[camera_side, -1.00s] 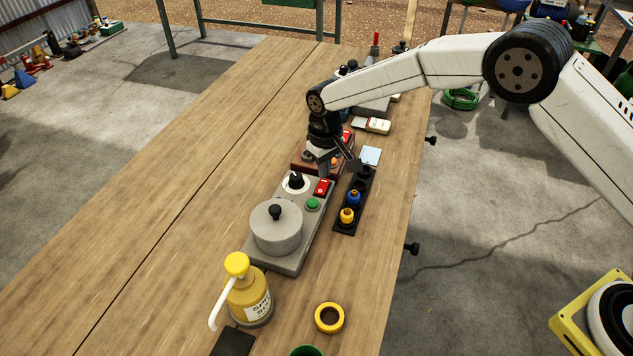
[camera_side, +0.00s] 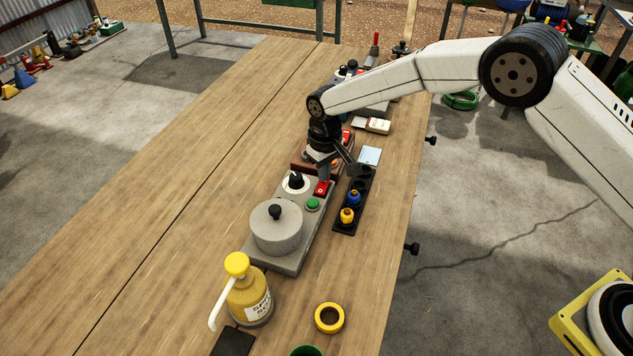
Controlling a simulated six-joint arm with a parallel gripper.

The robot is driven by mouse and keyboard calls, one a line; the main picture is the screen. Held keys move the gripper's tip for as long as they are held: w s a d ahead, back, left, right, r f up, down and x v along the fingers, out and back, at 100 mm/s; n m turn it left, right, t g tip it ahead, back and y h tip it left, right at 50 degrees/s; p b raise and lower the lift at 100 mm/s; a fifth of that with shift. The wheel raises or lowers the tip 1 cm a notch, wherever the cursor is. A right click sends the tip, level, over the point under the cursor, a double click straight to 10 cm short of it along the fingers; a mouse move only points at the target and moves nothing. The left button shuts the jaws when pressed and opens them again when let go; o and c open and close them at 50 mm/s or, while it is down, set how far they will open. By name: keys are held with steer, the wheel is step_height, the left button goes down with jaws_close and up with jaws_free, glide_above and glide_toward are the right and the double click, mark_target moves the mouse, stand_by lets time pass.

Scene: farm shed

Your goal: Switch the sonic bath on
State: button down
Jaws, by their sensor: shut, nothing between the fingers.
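The sonic bath is a grey unit (camera_side: 291,263) on the bench, with a round lidded tub (camera_side: 276,230) at its near end. At its far end are a black dial on a white disc (camera_side: 296,183), a red rocker switch (camera_side: 321,190) and a green button (camera_side: 313,205). My gripper (camera_side: 324,178) is shut and empty, pointing down at the far end of the red switch. Its tip covers that end, and I cannot tell whether it touches. The switch's near half shows a small white mark.
A black rack (camera_side: 347,225) holding blue and yellow pieces stands close to the right. A reddish-brown unit (camera_side: 300,161) lies just beyond, partly behind my gripper. A yellow pump bottle (camera_side: 248,298) and yellow ring (camera_side: 329,318) are nearer. The bench's left side is clear.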

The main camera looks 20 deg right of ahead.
steer(key=shift+f, duration=0.5)
stand_by(0.4)
steer(key=shift+r, duration=3.55)
steer(key=shift+s+d+r, duration=0.15)
steer(key=shift+d+r, duration=0.05)
steer(key=shift+d, duration=0.3)
steer(key=s+d+r+m+t, duration=0.1)
steer(key=s+d+r, duration=0.1)
steer(key=s+d, duration=0.7)
steer(key=s+d+r+m+t, duration=0.1)
steer(key=s+d+m, duration=0.1)
steer(key=s+d, duration=0.8)
steer(key=s, duration=0.7)
steer(key=shift+r+t, duration=0.3)
steer(key=shift+r, duration=0.05)
